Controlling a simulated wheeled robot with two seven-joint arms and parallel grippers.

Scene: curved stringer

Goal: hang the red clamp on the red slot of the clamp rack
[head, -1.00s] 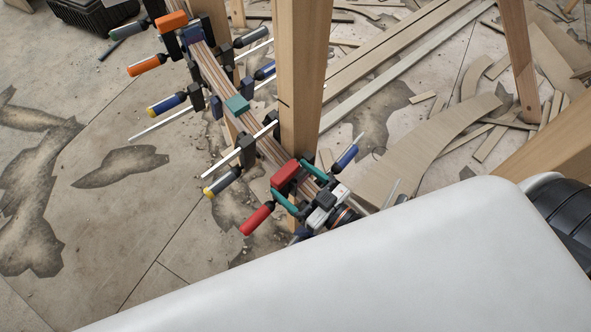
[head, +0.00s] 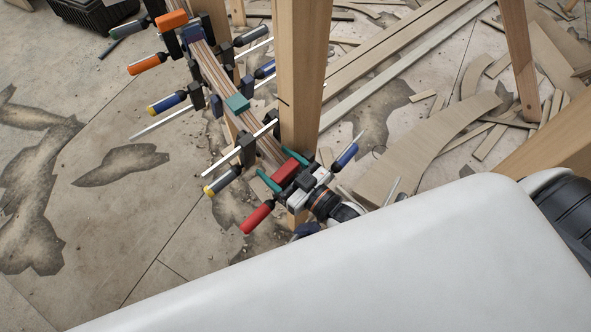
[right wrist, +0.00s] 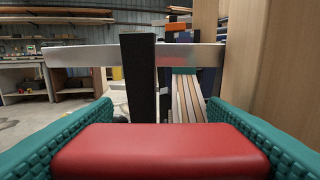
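The red clamp (head: 257,217) is on the near end of the laminated curved stringer (head: 214,75), its red handle sticking out to the lower left. My right gripper (head: 277,163) has its teal fingers on either side of the clamp's red head. In the right wrist view the red block (right wrist: 160,152) lies between both teal pads and looks flush with them; whether they press on it is not clear. The clamp's lower jaw is hidden. I cannot make out the clamp rack or its red slot in either view. My left gripper is not in view.
More clamps sit along the stringer, including an orange-handled one (head: 147,64) and a green-topped one (head: 237,103). A wooden post (head: 302,80) rises right beside the red clamp. A black crate (head: 95,14) stands at the back left. Wood offcuts (head: 430,145) litter the right floor.

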